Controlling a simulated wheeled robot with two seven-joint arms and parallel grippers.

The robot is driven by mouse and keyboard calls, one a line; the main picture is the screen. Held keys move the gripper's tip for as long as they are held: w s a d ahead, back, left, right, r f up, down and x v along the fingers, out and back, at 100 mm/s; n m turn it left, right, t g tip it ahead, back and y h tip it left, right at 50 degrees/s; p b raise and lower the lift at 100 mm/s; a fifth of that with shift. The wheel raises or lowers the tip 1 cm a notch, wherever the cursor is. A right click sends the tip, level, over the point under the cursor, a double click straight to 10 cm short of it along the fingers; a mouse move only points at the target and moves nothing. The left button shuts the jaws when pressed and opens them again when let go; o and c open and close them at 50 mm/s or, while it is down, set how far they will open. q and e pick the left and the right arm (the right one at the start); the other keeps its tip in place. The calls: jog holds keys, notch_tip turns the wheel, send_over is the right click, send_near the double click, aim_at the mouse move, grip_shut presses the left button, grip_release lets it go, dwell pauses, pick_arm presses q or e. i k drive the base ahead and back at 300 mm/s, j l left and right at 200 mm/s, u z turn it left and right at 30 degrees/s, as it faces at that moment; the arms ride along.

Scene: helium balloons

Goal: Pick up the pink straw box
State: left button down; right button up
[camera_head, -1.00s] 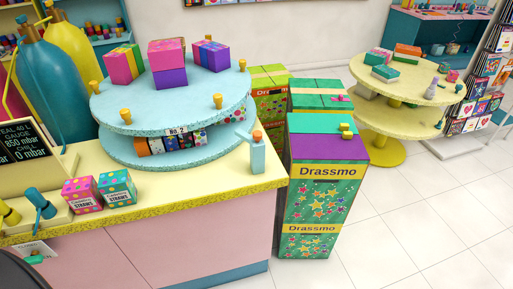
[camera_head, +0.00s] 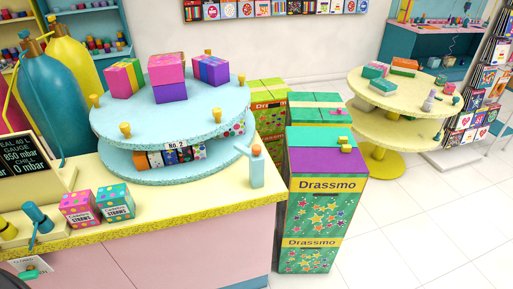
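The pink straw box (camera_head: 80,209) is a small pink carton with coloured dots and a "STRAWS" label. It stands upright on the pale yellow counter top (camera_head: 165,206), near the front edge at left. A teal straw box (camera_head: 116,202) of the same size stands close to its right. Neither of my grippers shows in the head view, so I cannot see where they are relative to the box.
A blue two-tier round stand (camera_head: 195,122) with gift boxes fills the counter behind the straw boxes. A spray bottle (camera_head: 256,168) stands at right, a gauge sign (camera_head: 32,165) and a teal nozzle (camera_head: 38,218) at left.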

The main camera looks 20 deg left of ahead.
aim_at(80, 208)
jog(key=u, duration=1.95)
jog(key=k+j+z, duration=0.1)
jog(key=j+z, duration=0.15)
jog(key=j, duration=0.2)
jog(key=k+j+z, duration=0.1)
jog(key=j+z, duration=0.2)
jog(key=j, duration=0.15)
jog(key=k+j+z, duration=0.25)
jog(key=j, duration=0.15)
jog(key=k+j+z, duration=0.1)
jog(key=j+z, duration=0.2)
jog(key=k+j+z, duration=0.25)
jog(key=j, duration=0.15)
